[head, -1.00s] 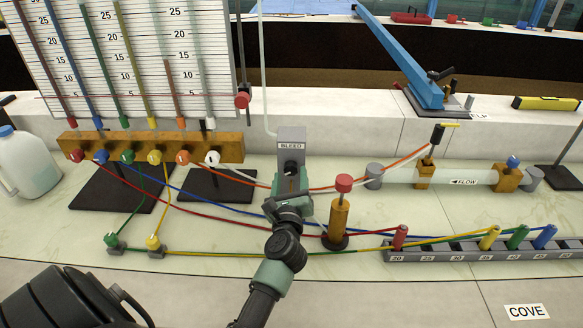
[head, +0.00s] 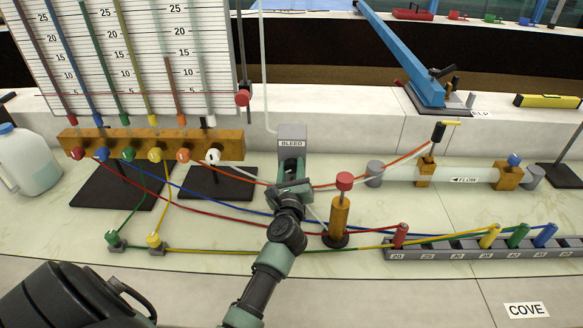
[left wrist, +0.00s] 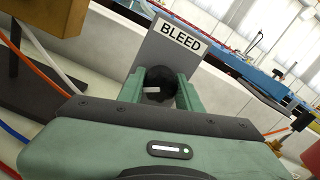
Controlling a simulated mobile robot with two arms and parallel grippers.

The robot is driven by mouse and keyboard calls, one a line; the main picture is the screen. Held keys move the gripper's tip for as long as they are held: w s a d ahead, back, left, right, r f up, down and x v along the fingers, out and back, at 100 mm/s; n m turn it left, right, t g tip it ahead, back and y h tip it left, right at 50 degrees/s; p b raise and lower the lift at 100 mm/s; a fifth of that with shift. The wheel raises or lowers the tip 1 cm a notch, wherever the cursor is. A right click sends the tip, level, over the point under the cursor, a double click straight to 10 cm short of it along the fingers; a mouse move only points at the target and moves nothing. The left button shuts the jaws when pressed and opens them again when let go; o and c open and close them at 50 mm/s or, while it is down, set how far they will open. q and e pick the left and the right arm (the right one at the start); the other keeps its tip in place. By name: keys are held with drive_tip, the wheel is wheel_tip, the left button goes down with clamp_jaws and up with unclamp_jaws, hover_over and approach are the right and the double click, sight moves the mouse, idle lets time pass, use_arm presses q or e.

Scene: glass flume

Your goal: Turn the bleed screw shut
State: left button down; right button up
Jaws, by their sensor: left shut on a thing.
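The bleed screw (left wrist: 158,84) is a dark round knob with a white mark, on the front of a grey block labelled BLEED (head: 292,133). The block stands upright at the back of the bench in the head view. It also shows in the left wrist view (left wrist: 180,40). My left gripper (head: 291,168) is at the block's front. In the left wrist view its two green fingers (left wrist: 160,88) stand on either side of the knob and are shut on it. The head view hides most of the knob behind the gripper. My right gripper is not in view.
A wooden manifold (head: 150,145) with coloured taps stands left, below the tube board. A red-topped wooden post (head: 339,215) stands just right of my left arm. Coloured hoses cross the bench near it. A grey numbered rack (head: 455,250) lies at the right.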

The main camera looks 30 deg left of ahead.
use_arm(q)
drive_tip(key=m+p, duration=0.2)
drive_tip(key=shift+r+m, duration=0.15)
drive_tip(key=shift+m, duration=0.15)
drive_tip(key=m+p, duration=0.2)
drive_tip(key=m, duration=0.1)
drive_tip(key=shift+m, duration=0.4)
drive_tip(key=m+p, duration=0.2)
drive_tip(key=m, duration=0.1)
drive_tip(key=shift+m, duration=0.3)
drive_tip(key=m+p, duration=0.2)
drive_tip(key=m, duration=0.2)
drive_tip(key=m+p, duration=0.2)
drive_tip(key=m, duration=0.3)
drive_tip(key=shift+m+p, duration=1.1)
drive_tip(key=shift+m, duration=1.3)
drive_tip(key=shift+f, duration=0.25)
